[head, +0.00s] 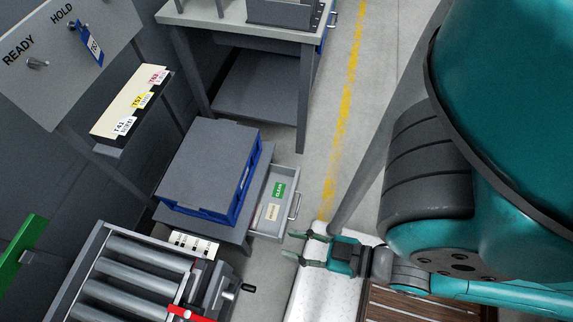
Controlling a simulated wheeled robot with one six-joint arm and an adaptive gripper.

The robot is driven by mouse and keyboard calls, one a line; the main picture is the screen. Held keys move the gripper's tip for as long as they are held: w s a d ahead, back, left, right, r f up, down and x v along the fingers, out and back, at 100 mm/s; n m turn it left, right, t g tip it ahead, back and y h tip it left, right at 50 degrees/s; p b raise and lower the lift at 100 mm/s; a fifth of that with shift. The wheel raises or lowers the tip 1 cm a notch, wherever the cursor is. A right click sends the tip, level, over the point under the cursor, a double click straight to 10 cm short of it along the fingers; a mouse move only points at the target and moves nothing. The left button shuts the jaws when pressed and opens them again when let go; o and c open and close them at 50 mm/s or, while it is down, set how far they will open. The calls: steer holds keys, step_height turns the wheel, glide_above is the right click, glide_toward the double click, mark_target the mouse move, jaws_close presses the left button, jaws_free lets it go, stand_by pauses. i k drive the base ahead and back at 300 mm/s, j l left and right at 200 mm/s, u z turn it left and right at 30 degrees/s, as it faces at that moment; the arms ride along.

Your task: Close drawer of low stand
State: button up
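The low stand (229,238) is grey and stands left of the middle of the head view. Its drawer (264,225) is pulled out to the right, and a green label and a pale label show inside. The drawer has a metal bar handle (296,205) on its front. A blue crate (243,187) with a grey top sits on the stand and covers most of it. My gripper (291,245) is open and empty, its two fingers pointing left. In the picture it is just below the drawer front, apart from the handle. Its exact height is hard to tell.
A roller conveyor (135,270) with a red lever (190,314) and a black-knobbed crank is at lower left. A grey table (240,28) stands behind. A sloped board (70,50) and a label shelf (130,105) are at left. Floor right of the drawer is clear.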

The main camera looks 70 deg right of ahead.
mark_target(267, 230)
steer(key=k+j+z, duration=0.1)
steer(key=z, duration=1.2)
steer(key=k+j, duration=0.25)
steer(key=k, duration=0.15)
steer(key=k+j, duration=0.2)
steer(key=k, duration=0.25)
steer(key=k+j+z, duration=0.1)
steer(key=k+j, duration=0.15)
steer(key=k, duration=0.15)
steer(key=i+l+u, duration=0.15)
steer(key=i, duration=0.3)
steer(key=i+l+u, duration=0.15)
steer(key=i+l, duration=0.25)
